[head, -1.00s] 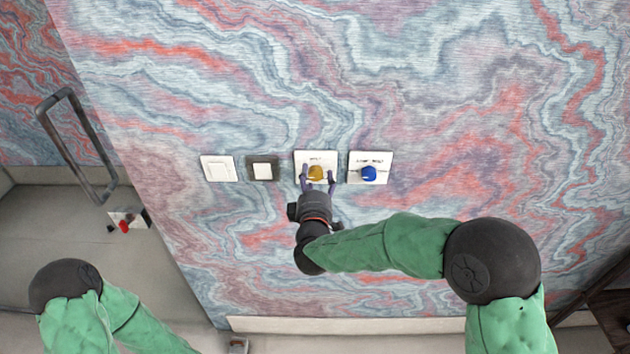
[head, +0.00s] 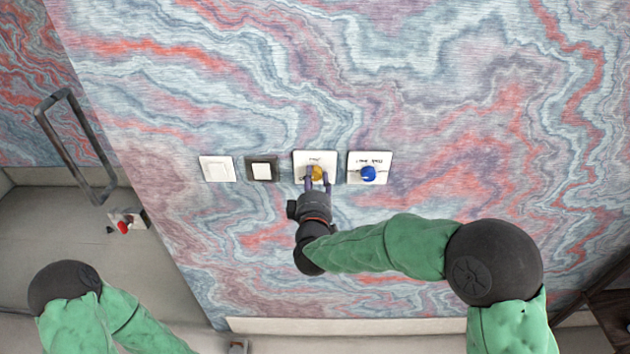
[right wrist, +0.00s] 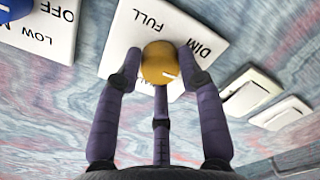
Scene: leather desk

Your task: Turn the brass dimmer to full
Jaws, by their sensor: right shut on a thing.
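The brass dimmer knob (head: 317,172) sits on a white plate (head: 328,157) on the marbled wall. In the right wrist view the knob (right wrist: 157,60) has a pale pointer line, and its plate (right wrist: 140,20) reads FULL and DIM. The line points towards the lower right, away from the word FULL. My right gripper (head: 317,181) is shut on the knob, with its purple fingers on both sides of it. My left gripper is not in view; only part of the left arm shows at the lower left.
A blue knob (head: 368,173) on a white plate is close to the right of the dimmer. A dark-framed switch (head: 262,168) and a white switch (head: 217,169) are to the left. A dark handle (head: 75,146) and a red knob (head: 123,226) are at the far left.

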